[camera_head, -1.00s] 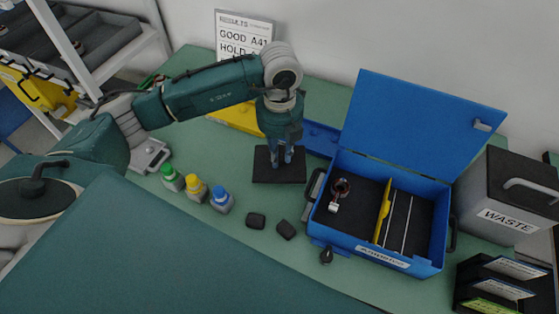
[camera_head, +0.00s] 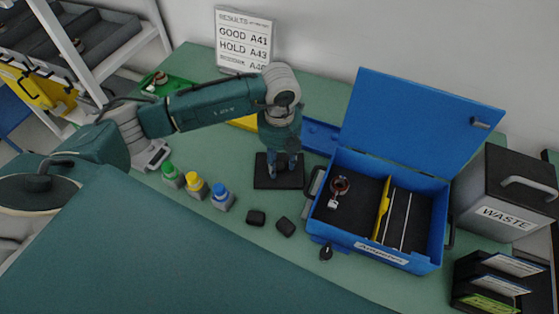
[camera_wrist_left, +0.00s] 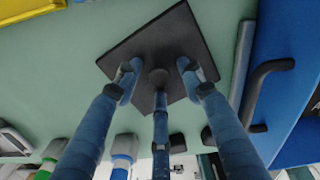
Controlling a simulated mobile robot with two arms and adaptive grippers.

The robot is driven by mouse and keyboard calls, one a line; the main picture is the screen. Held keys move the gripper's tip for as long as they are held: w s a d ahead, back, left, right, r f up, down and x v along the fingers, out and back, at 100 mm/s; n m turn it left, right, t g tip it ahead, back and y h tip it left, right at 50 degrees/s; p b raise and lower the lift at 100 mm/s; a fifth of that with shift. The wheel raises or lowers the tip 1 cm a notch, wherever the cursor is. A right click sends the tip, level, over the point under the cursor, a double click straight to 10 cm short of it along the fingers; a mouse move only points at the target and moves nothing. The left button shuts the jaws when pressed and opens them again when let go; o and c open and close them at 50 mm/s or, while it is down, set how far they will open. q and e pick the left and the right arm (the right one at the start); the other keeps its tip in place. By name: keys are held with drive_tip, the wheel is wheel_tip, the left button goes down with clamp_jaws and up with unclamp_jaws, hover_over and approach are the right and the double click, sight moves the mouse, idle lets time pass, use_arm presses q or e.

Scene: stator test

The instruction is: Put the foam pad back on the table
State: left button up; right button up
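The foam pad (camera_head: 265,182) is a thin dark square near the middle of the green table in the head view. My left gripper (camera_head: 279,166) points down at its centre. In the left wrist view the pad (camera_wrist_left: 152,42) fills the space at the fingertips of my left gripper (camera_wrist_left: 158,75). The fingers meet its face and cover part of it; the pad moves with them, so they seem shut on it. I cannot tell whether its underside touches the table. My right gripper is not in view.
An open blue case (camera_head: 437,232) stands right of the pad. Several coloured-cap bottles (camera_head: 196,187) stand to its left, and two small black blocks (camera_head: 257,218) lie in front. A grey waste bin (camera_head: 499,190) is at the far right. Bare table (camera_head: 222,150) shows left of the pad.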

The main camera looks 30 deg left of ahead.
sight(280, 165)
use_arm(q)
drive_tip(key=shift+r, duration=0.1)
drive_tip(key=shift+r, duration=0.25)
wheel_tip(280, 165, up, 12)
drive_tip(key=b, duration=0.2)
drive_tip(key=shift+f+b, duration=0.2)
drive_tip(key=shift+b, duration=0.15)
idle(0.7)
